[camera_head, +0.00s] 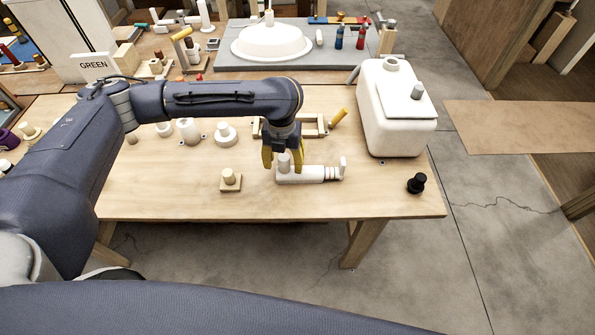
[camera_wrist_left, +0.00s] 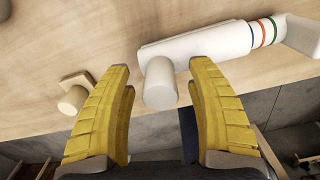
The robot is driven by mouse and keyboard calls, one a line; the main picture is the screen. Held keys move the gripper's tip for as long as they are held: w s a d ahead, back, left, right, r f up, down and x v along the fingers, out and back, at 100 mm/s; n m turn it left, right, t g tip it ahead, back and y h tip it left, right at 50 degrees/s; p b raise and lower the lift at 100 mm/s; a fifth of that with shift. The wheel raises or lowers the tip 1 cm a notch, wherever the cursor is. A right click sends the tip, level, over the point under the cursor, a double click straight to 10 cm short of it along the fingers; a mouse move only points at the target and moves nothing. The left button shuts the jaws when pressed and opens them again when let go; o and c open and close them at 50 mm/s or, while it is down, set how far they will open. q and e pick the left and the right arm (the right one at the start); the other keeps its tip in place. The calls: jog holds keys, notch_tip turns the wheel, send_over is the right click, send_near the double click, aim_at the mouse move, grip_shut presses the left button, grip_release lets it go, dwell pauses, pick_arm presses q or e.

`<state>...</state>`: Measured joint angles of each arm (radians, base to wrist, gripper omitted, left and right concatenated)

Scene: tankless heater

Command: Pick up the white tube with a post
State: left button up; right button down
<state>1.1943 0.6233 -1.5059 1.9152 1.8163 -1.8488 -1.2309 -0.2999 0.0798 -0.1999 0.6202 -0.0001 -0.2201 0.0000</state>
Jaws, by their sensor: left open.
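The white tube (camera_head: 307,174) lies on the wooden table near its front edge, with a short upright post (camera_head: 284,163) at its left end. In the left wrist view the tube (camera_wrist_left: 205,44) has coloured rings toward its right end, and its post (camera_wrist_left: 160,84) points toward the camera. My left gripper (camera_head: 283,161) is over the post end, with its yellow fingers (camera_wrist_left: 157,88) open. The post shows between the fingers in the wrist view, with gaps on both sides. My right gripper is not in view.
A wooden block with a peg (camera_head: 230,182) stands left of the tube. A black knob (camera_head: 416,184) is to the right, and a white tank (camera_head: 394,112) stands behind it. A wooden frame (camera_head: 312,126) lies behind the tube. The table's front edge is close.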

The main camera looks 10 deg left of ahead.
pick_arm(q)
grip_shut()
dwell(0.3)
jog(key=shift+r, duration=0.2)
